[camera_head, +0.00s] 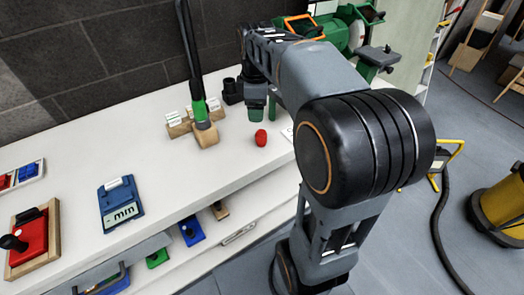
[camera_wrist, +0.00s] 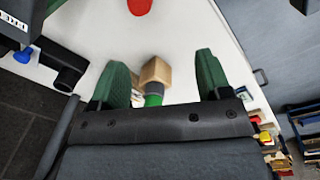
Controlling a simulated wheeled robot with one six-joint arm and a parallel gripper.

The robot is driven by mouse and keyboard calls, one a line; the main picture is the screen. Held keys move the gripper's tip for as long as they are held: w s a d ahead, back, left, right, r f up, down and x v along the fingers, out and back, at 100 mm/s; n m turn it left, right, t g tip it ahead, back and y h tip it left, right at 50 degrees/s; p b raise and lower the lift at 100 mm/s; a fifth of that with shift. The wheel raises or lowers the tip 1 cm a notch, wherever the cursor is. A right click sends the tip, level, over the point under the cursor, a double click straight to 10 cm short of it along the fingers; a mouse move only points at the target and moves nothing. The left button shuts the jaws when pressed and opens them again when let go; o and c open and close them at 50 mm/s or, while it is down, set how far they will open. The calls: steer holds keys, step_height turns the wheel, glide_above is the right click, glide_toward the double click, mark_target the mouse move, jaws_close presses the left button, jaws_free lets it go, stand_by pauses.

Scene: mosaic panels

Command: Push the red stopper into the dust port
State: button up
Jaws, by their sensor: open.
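The red stopper (camera_head: 261,138) stands on the white bench near its front edge. Part of it shows at the top of the wrist view (camera_wrist: 140,6). My gripper (camera_head: 264,112) is open, with green fingers pointing down behind the stopper and apart from it. In the wrist view the fingers (camera_wrist: 162,68) are wide apart with nothing held. A black pipe fitting (camera_head: 232,91) stands behind and left of my gripper; it also shows in the wrist view (camera_wrist: 62,66). It may be the dust port, but I cannot tell.
A wooden block (camera_head: 206,136) with a green collar and a black upright stands left of the stopper. Labelled wooden blocks (camera_head: 180,127) are beside it. A blue "min" device (camera_head: 121,205) and a red-topped box (camera_head: 33,242) lie further left. Bare bench lies between.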

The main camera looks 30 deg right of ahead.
mark_target(260, 132)
steer(key=w+d+f+n+b, duration=0.1)
steer(key=f, duration=0.2)
steer(key=w+f+n+b, duration=0.1)
steer(key=f, duration=0.2)
steer(key=w+d+f+n+b, duration=0.1)
steer(key=f, duration=0.3)
steer(key=shift+d+f+g+b, duration=0.1)
steer(key=shift+d+g+b, duration=0.2)
steer(key=shift+g+b, duration=0.1)
steer(key=shift+f+b, duration=0.85)
steer(key=shift+f, duration=2.4)
steer(key=c, duration=1)
steer(key=shift+r, duration=0.15)
